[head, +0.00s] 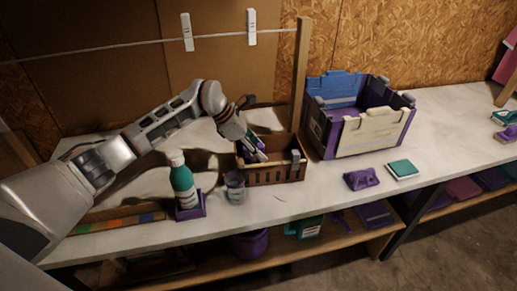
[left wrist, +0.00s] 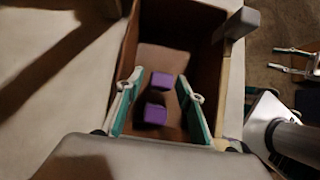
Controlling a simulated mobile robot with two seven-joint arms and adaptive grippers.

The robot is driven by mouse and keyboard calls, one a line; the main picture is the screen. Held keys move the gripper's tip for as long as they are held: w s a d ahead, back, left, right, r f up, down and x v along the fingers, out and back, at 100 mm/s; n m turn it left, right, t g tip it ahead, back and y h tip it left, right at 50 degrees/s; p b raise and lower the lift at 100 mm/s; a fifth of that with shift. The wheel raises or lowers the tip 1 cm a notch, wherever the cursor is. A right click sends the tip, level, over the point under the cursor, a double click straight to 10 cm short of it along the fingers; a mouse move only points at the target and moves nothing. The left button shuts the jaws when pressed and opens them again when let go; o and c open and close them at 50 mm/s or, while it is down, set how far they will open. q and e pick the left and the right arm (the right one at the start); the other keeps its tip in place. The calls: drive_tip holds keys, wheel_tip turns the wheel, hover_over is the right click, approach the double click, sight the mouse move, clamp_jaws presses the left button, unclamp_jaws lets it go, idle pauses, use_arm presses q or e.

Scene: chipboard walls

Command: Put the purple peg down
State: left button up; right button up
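My left gripper (head: 258,153) reaches down into a brown wooden crate (head: 277,176) on the white bench. In the left wrist view, its two teal-padded fingers (left wrist: 160,82) stand apart inside the crate (left wrist: 222,88). Two purple block-like pieces, one farther (left wrist: 161,80) and one nearer (left wrist: 155,114), show between the fingers, with gaps at both sides. They look like the purple peg or its parts; I cannot tell whether they are joined. My right gripper (left wrist: 297,62) shows at the right of the left wrist view, fingers apart, over the floor.
A teal bottle (head: 183,183) in a purple holder and a grey cup (head: 235,187) stand left of the crate. A purple and blue bin (head: 368,135) stands behind right. A purple piece (head: 361,179) and a teal block (head: 402,169) lie near the front edge. A wooden post (head: 300,70) rises behind the crate.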

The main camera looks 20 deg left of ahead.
use_arm(q)
drive_tip(key=shift+r, duration=0.25)
drive_tip(key=shift+a+r, duration=0.25)
drive_tip(key=shift+r, duration=0.05)
drive_tip(key=v, duration=1.1)
drive_tip(key=shift+s+b, duration=0.15)
drive_tip(key=shift+b, duration=0.15)
